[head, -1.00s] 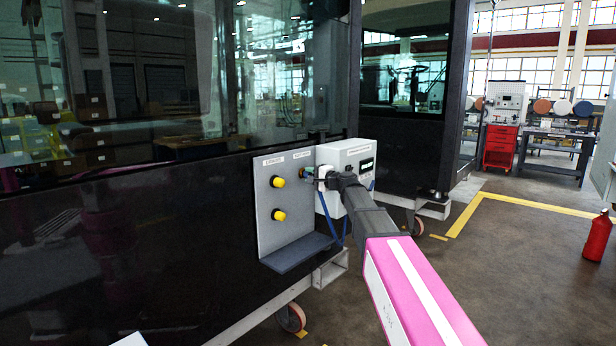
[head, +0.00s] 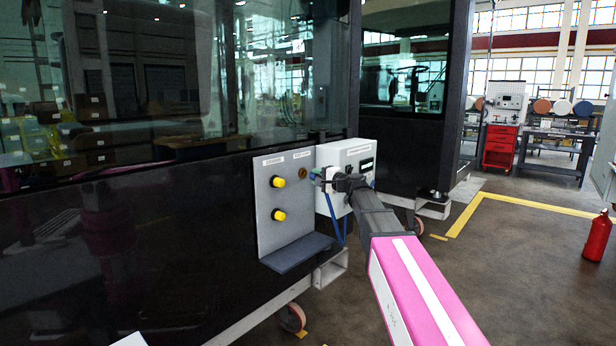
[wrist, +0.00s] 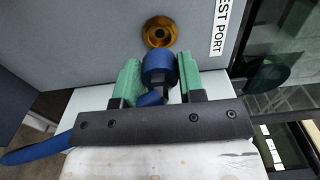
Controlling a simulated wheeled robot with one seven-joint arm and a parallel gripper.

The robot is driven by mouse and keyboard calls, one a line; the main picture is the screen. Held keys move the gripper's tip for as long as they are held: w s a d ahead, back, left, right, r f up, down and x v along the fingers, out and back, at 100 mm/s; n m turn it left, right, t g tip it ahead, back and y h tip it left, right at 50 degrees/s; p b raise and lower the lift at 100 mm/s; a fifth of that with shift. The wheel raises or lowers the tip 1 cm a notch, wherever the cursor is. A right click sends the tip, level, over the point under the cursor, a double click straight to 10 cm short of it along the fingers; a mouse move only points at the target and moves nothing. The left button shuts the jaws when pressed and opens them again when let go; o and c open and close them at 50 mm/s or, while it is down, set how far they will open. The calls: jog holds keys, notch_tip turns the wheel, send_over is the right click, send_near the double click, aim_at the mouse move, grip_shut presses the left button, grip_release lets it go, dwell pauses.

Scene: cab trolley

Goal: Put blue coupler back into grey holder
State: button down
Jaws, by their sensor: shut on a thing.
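The blue coupler (wrist: 157,66) is held between the green fingers of my gripper (wrist: 159,72) in the wrist view. Its round end faces the grey panel and is apart from the brass port (wrist: 159,32). In the head view my gripper (head: 318,178) is just right of the brass port (head: 303,171), and the coupler is too small to make out. A blue hose (wrist: 38,152) runs from the coupler toward the lower left. It hangs below my gripper in the head view (head: 333,215). I cannot clearly identify the grey holder.
The grey panel (head: 262,205) carries two yellow knobs (head: 278,198) and a dark grey ledge (head: 297,252) at its foot. A white box (head: 340,158) stands behind my gripper. The black cab wall lies left.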

jog(key=shift+v, duration=1)
